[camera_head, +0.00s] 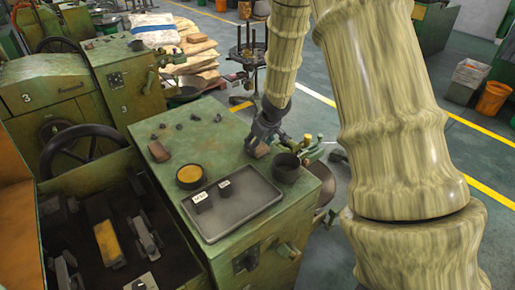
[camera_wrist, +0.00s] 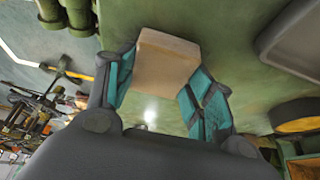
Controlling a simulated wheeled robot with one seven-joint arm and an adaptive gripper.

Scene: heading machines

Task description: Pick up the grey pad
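My gripper (camera_head: 264,136) points down over the back right of the green machine top. In the wrist view its two teal-padded fingers (camera_wrist: 160,85) stand apart, one on each side of a tan block (camera_wrist: 166,58). The fingers look very close to the block's sides; whether they press on it is unclear. The same block shows brownish in the head view (camera_head: 257,148), at the fingertips and partly hidden by them. I cannot tell whether this block is the grey pad, as it looks tan. A similar brown block (camera_head: 158,151) lies at the left of the top.
A dark grey tray (camera_head: 243,216) holds two small labelled dark pieces. Beside it stand a round yellow-filled dish (camera_head: 190,176) and a black cup (camera_head: 286,167). Several small dark parts lie behind. Green valve fittings (camera_head: 312,148) stand at the right edge. Bare top lies left of my gripper.

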